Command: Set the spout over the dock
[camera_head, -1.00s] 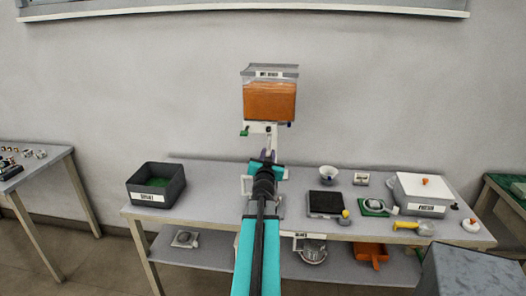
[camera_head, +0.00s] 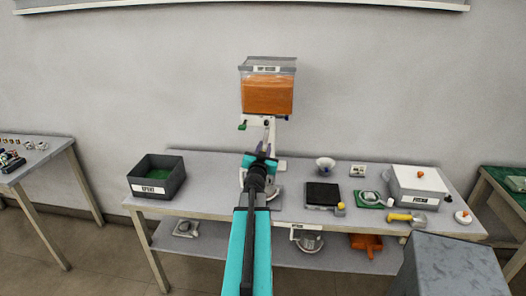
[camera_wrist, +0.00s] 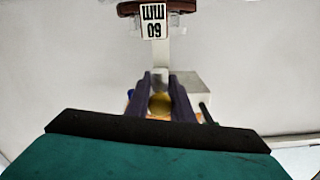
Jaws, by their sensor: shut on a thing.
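A canister filled with orange (camera_head: 268,96) stands on a white pump stand at the middle of the bench. My gripper (camera_head: 267,140) is in front of the stand, below the canister. In the wrist view my gripper (camera_wrist: 160,88) has its dark fingers close together around a yellowish round piece (camera_wrist: 160,104). Whether this piece belongs to the spout I cannot tell. A white post with an upside-down label (camera_wrist: 154,22) rises beyond the fingertips. My arm hides the lower stand, and I cannot make out the spout or the dock surely.
On the bench (camera_head: 222,205), a dark bin (camera_head: 157,186) with green inside stands at left. A grey block (camera_head: 455,262) is at front right.

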